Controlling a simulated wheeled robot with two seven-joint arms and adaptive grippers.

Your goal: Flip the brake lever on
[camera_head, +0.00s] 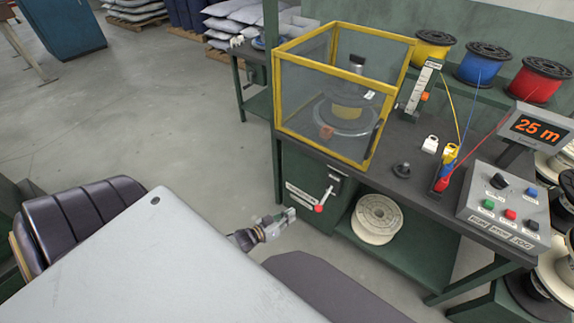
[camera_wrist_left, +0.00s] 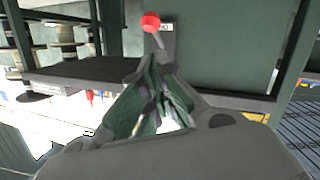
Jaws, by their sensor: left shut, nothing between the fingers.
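The brake lever (camera_head: 325,197) is a short metal rod with a red knob at its lower end, on the green front panel of the bench below the yellow-framed guard box. In the left wrist view the red knob (camera_wrist_left: 151,22) shows at the top, with its rod against a pale plate. My left gripper (camera_head: 288,214) is just left of and slightly below the knob in the head view, apart from it. The left gripper also shows in the left wrist view (camera_wrist_left: 165,75), shut and empty, its tips near the lever. My right gripper is not in view.
The yellow-framed guard box (camera_head: 290,58) stands on the bench above the lever. A control box (camera_head: 505,212) with buttons and a display (camera_head: 541,127) reading 25 m are at the right. A pale spool (camera_head: 377,219) sits on the lower shelf. Open floor lies left.

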